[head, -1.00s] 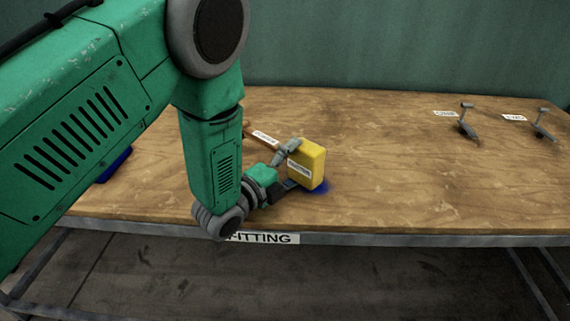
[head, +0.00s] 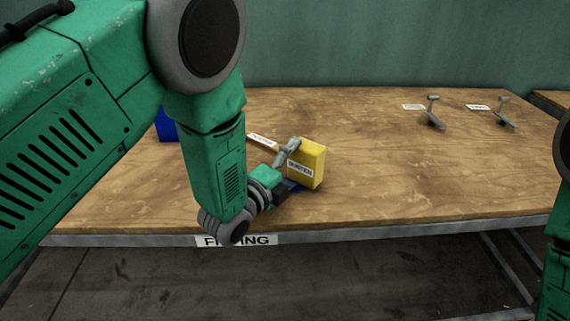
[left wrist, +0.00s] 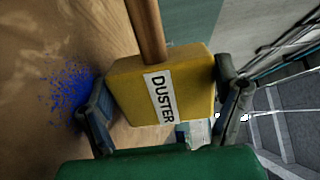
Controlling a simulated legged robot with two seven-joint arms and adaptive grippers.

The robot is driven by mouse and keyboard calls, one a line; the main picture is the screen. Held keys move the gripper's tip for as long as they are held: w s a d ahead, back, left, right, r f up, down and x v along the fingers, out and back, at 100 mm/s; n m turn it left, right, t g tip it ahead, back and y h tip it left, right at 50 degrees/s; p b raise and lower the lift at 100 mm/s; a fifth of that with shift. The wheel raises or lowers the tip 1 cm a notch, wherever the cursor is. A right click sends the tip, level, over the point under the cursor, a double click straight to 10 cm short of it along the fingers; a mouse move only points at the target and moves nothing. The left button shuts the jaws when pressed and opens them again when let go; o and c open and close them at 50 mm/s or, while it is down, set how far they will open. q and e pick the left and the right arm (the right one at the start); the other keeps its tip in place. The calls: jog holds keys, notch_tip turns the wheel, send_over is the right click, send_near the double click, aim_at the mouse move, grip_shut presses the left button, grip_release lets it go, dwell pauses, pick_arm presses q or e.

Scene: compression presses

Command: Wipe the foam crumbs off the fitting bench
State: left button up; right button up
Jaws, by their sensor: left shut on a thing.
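My left gripper (head: 292,165) is shut on a yellow duster (head: 313,164) with a wooden handle. In the left wrist view the duster's block (left wrist: 190,85) sits between the two fingers and its handle (left wrist: 146,30) points up in the picture. Blue foam crumbs (left wrist: 68,92) lie on the bench beside the left finger in that view. In the head view the gripper and duster mostly hide the crumbs. The duster is over the front part of the fitting bench (head: 400,185); I cannot tell whether it touches the top. My right gripper is out of view.
A blue object (head: 166,125) shows partly behind my left arm. Two grey levers (head: 433,112) (head: 503,112) with white tags stand at the back right of the bench. The bench top right of the duster is clear. My right arm shows at the right edge.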

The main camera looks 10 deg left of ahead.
aim_at(273, 153)
pick_arm(q)
jog(key=shift+w+d+f, duration=0.1)
jog(key=shift+d, duration=0.8)
jog(key=shift+a, duration=0.65)
jog(key=shift+s+a+r, duration=0.15)
jog(key=shift+s+a, duration=0.05)
jog(key=shift+a, duration=0.4)
jog(key=shift+s+a+r, duration=0.1)
jog(key=shift+s+a, duration=0.05)
jog(key=shift+a, duration=0.4)
jog(key=shift+s+a+f+b, duration=0.1)
jog(key=shift+s+a+b, duration=0.15)
jog(key=shift+a, duration=0.8)
jog(key=shift+s+a+f+b, duration=0.15)
jog(key=shift+s+a, duration=0.2)
jog(key=shift+a, duration=0.65)
jog(key=shift+s+a+b, duration=0.2)
jog(key=shift+s+a, duration=0.1)
jog(key=shift+a, duration=0.75)
notch_tip(273, 153, up, 6)
jog(key=p, duration=0.4)
